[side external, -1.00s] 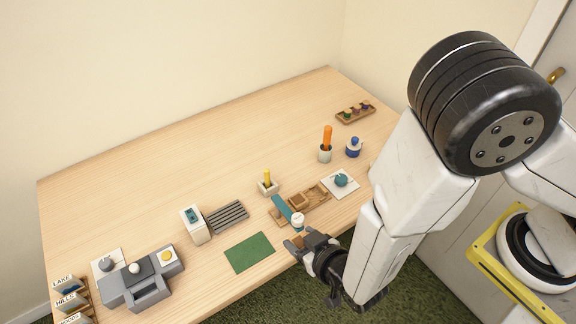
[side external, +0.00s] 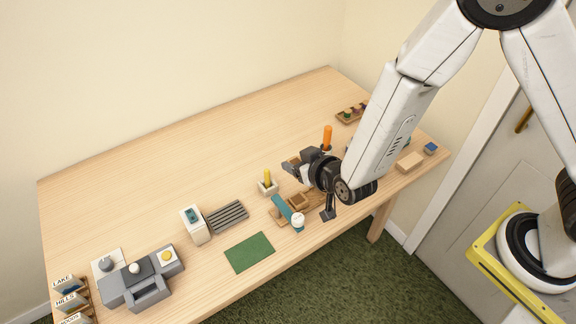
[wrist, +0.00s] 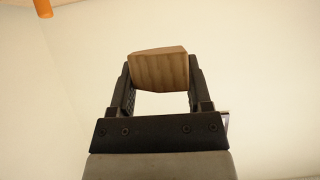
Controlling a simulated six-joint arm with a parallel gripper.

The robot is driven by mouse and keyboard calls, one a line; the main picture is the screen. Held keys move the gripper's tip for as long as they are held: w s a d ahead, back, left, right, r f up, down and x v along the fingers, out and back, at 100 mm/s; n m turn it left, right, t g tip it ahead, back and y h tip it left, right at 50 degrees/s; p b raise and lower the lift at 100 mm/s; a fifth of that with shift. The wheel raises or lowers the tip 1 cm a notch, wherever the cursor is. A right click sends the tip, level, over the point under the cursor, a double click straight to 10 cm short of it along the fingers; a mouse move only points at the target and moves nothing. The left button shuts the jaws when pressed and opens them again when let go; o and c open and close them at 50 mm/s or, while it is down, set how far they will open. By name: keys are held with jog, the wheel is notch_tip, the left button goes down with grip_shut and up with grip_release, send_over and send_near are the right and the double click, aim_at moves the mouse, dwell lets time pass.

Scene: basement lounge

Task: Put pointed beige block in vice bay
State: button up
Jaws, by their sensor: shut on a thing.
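My gripper (side external: 290,168) is raised above the table near the wooden tray, fingers pointing left in the side view. In the wrist view my gripper (wrist: 160,90) is shut on a beige wood-grained block (wrist: 158,68), which sits between the fingertips with a slightly peaked top edge. In the side view the block is small and partly covered by the fingers. A grey device (side external: 150,293) with a slotted front, a white knob and a yellow button stands at the front left. I cannot tell for sure whether it holds the vice bay.
A wooden tray (side external: 280,218) with a teal cylinder (side external: 282,206) lies below my gripper. A yellow peg in a holder (side external: 268,188), a striped grey rack (side external: 228,216), a white box (side external: 195,226) and a green mat (side external: 249,252) stand nearby. The back left of the table is clear.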

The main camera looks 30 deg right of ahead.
jog(key=w+d+r, duration=0.2)
jog(key=d+r, duration=0.1)
jog(key=d, duration=0.5)
jog(key=w+d+r, duration=0.3)
jog(key=d+r, duration=0.1)
jog(key=d, duration=0.5)
jog(key=shift+w+r, duration=0.25)
jog(key=shift+w, duration=0.05)
